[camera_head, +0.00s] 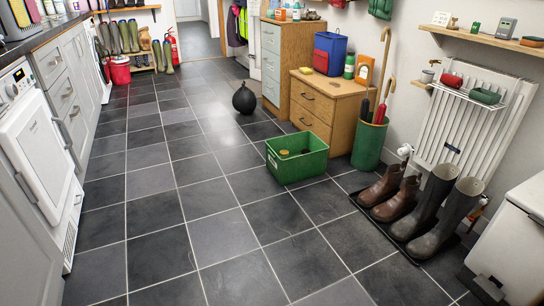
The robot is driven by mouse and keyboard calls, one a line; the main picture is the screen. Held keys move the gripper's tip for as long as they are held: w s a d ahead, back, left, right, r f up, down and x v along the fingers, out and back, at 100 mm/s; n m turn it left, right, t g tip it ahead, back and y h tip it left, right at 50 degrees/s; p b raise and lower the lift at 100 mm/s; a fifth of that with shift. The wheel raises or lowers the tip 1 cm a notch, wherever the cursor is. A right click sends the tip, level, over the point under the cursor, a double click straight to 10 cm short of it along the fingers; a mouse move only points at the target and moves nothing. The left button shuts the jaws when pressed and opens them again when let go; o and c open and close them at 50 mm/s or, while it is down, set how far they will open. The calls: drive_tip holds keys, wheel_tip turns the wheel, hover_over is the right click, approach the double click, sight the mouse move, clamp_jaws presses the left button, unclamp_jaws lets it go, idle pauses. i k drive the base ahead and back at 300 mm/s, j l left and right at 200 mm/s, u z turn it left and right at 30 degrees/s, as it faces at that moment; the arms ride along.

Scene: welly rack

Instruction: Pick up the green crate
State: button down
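The green crate (297,167) stands upright on the dark tiled floor, right of the middle in the head view. It is open at the top, and a small yellowish round thing (284,152) shows at its far left inside. The rest of its inside is partly hidden by its near walls. My gripper is not in view, so I cannot see whether it is open or shut.
A wooden drawer unit (312,107) and a green umbrella bin (369,143) stand close behind the crate. Boots (424,212) stand on a dark tray at the right. A black round object (244,98) sits farther back. The tiled floor left and in front is clear.

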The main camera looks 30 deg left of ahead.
sight(298, 168)
drive_tip(key=u, duration=1)
drive_tip(key=i+j+u, duration=0.25)
drive_tip(key=i+u, duration=0.2)
drive_tip(key=i, duration=0.3)
drive_tip(key=i+u, duration=0.5)
drive_tip(key=i, duration=1.7)
drive_tip(key=i+z, duration=0.4)
drive_tip(key=i+j+z, duration=0.15)
drive_tip(key=i+z, duration=0.25)
drive_tip(key=i, duration=0.25)
drive_tip(key=i+z, duration=0.25)
drive_tip(key=z, duration=0.2)
drive_tip(key=i+z, duration=0.4)
drive_tip(key=i+j+z, duration=0.15)
drive_tip(key=z, duration=0.3)
